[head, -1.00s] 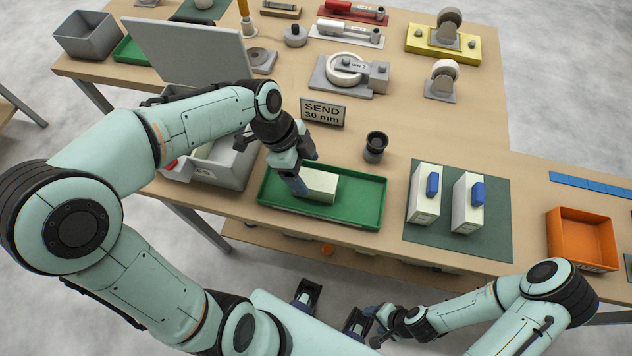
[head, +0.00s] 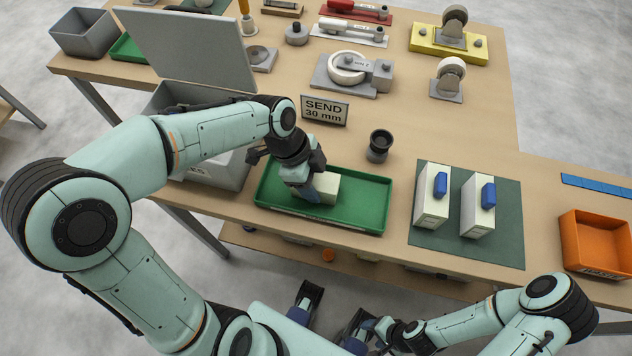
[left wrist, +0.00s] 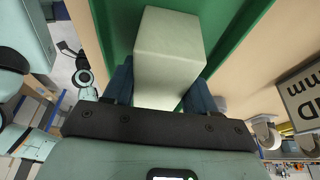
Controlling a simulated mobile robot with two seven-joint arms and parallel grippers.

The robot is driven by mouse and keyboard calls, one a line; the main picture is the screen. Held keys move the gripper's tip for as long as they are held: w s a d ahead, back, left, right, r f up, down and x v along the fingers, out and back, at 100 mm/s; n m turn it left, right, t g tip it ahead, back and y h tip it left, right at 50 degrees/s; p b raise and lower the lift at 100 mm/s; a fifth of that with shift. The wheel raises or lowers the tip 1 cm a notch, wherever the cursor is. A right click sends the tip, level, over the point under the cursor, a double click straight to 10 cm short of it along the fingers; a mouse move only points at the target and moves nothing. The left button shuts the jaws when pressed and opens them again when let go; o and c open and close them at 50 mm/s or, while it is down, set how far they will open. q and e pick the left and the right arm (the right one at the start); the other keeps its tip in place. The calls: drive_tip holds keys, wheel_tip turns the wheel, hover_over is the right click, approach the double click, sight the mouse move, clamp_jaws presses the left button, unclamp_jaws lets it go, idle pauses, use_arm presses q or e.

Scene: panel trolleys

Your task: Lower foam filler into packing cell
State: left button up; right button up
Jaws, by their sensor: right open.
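A pale cream foam block (head: 322,189) lies in the green tray (head: 362,215) at the front of the bench. My left gripper (head: 308,188) is down at the block's left part. In the left wrist view the block (left wrist: 170,70) sits between my two dark fingers (left wrist: 160,90), one on each side. I cannot tell whether the fingers press on it. My right gripper (head: 372,335) is low at the front, off the bench, open and empty. A grey box (head: 220,172) with its lid (head: 185,45) raised stands left of the tray, partly hidden by my left arm.
A black cup (head: 379,146) and a SEND 30 mm sign (head: 325,109) stand behind the tray. An orange bin (head: 598,240) is at the right.

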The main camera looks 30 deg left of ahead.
sight(320, 179)
use_arm(q)
drive_tip(key=shift+r+p, duration=1.45)
drive_tip(key=shift+r, duration=0.6)
drive_tip(key=shift+w, duration=0.1)
